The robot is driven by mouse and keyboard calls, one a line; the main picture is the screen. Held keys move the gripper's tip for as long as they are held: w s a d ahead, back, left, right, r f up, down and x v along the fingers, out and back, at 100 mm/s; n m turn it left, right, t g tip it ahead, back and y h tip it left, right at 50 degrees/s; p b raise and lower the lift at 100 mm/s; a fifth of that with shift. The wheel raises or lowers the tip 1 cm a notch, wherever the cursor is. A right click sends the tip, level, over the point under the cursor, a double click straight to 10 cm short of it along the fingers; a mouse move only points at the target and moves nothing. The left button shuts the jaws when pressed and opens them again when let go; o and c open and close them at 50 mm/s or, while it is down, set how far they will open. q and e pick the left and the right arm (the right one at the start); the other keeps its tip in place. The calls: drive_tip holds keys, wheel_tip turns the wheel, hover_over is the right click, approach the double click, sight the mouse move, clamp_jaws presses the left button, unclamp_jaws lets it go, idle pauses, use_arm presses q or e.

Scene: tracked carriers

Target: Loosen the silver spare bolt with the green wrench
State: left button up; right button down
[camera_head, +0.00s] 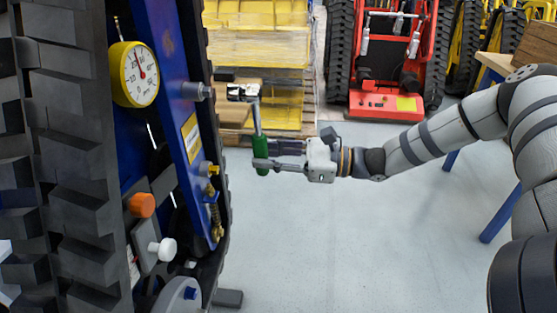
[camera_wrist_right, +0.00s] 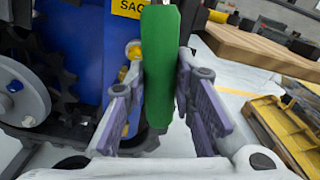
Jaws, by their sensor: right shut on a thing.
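The green wrench (camera_head: 261,155) stands roughly upright, its silver shaft pointing up from the green handle. My right gripper (camera_head: 265,154) is shut on the handle, with a finger on each side. In the right wrist view the green handle (camera_wrist_right: 160,65) sits between the two fingers and hides part of the blue panel. A silver bolt (camera_head: 192,90) sticks out of the upper blue panel, left of the wrench and higher than the handle. My left gripper is not in view.
The tracked carrier's blue panel (camera_head: 168,75) carries a yellow gauge (camera_head: 134,74), an orange knob (camera_head: 142,205), a white knob (camera_head: 163,249) and brass-coloured fittings (camera_head: 208,169). Yellow pallets (camera_head: 258,50) and a red tracked machine (camera_head: 385,102) stand behind. The floor around my right arm is clear.

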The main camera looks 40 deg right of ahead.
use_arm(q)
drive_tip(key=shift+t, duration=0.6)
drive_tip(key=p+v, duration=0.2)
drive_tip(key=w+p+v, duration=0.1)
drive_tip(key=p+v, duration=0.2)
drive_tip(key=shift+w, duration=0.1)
use_arm(e)
drive_tip(key=s+a+r+m, duration=0.4)
drive_tip(key=s+a+m, duration=0.4)
drive_tip(key=a+m, duration=0.3)
drive_tip(key=shift+s+a+m, duration=0.2)
drive_tip(key=shift+m, duration=0.1)
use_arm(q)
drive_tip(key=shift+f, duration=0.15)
use_arm(e)
drive_tip(key=shift+w+a, duration=0.1)
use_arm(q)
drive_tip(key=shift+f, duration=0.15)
use_arm(e)
drive_tip(key=shift+w+a+r, duration=0.1)
drive_tip(key=shift+w+a, duration=0.1)
